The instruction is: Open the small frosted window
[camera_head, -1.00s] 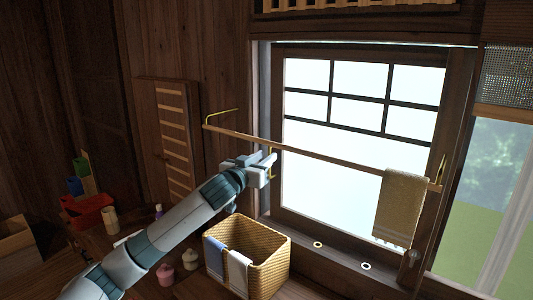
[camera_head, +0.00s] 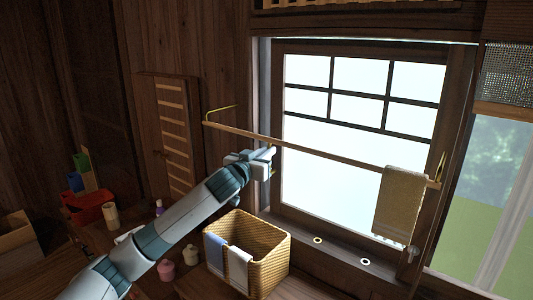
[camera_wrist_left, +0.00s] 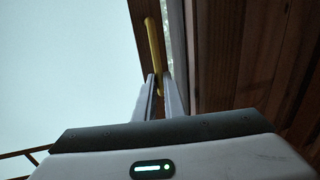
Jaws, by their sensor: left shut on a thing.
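The frosted window (camera_head: 345,160) stands in the head view, a bright pane with dark bars across its upper part and a dark wooden frame. A yellow handle (camera_wrist_left: 153,48) is upright on the frame's wooden edge in the left wrist view. My left gripper (camera_head: 271,161) is at the window's left edge. Its two fingers (camera_wrist_left: 158,97) are close together on the lower part of the handle, shut on it. A narrow pale strip (camera_wrist_left: 177,45) shows between the frame edge and the wooden wall. My right gripper is not in view.
A wooden rail (camera_head: 310,152) crosses in front of the window, with a tan towel (camera_head: 400,205) hanging at its right end. A wicker basket (camera_head: 265,265) with cloths stands below my left gripper. A red box (camera_head: 90,207) and small jars stand at the left.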

